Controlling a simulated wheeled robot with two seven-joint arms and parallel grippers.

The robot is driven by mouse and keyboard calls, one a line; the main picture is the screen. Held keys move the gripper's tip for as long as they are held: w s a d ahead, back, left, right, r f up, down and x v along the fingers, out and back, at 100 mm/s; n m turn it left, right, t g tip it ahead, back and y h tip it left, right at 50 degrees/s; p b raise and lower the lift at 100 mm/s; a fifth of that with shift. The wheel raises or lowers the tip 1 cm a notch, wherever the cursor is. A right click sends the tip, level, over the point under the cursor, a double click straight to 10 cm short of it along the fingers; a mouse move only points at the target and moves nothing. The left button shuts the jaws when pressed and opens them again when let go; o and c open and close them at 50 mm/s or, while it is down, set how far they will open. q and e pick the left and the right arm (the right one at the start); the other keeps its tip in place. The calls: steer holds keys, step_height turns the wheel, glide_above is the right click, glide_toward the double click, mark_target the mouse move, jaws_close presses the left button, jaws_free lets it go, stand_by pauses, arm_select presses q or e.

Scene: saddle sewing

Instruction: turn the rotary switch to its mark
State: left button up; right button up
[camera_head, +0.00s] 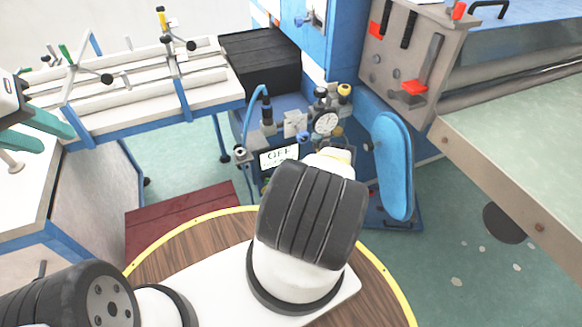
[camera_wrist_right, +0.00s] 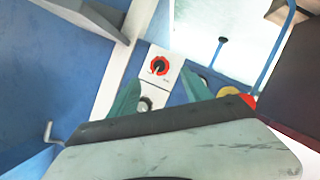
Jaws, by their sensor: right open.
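The rotary switch (camera_wrist_right: 160,66) shows in the right wrist view as a dark knob with a pale pointer inside a red ring, on a white plate. Small lettering sits below it, too small to read. My right gripper (camera_wrist_right: 161,77) is open, with its teal fingers on either side of the plate and nothing held; contact with the knob cannot be told. In the head view my right arm hides this gripper, and the switch cannot be made out clearly. My left gripper (camera_head: 45,133) is open and empty at the left edge, far from the switch.
A machine unit carries a gauge (camera_head: 326,123), a display (camera_head: 278,156) reading OFF and a blue hose. A blue padded arm (camera_head: 393,165) stands to its right.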

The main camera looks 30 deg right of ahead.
steer(key=shift+w+d+f+m+y, duration=0.45)
steer(key=shift+w+m, duration=0.25)
steer(key=shift+w, duration=0.5)
steer(key=shift+w+d+f+m+y, duration=0.3)
steer(key=shift+w+d+m+y, duration=0.3)
steer(key=shift+w, duration=0.6)
steer(key=shift+w+d+f+m+y, duration=0.35)
steer(key=shift+w+m, duration=0.45)
steer(key=shift+w, duration=0.4)
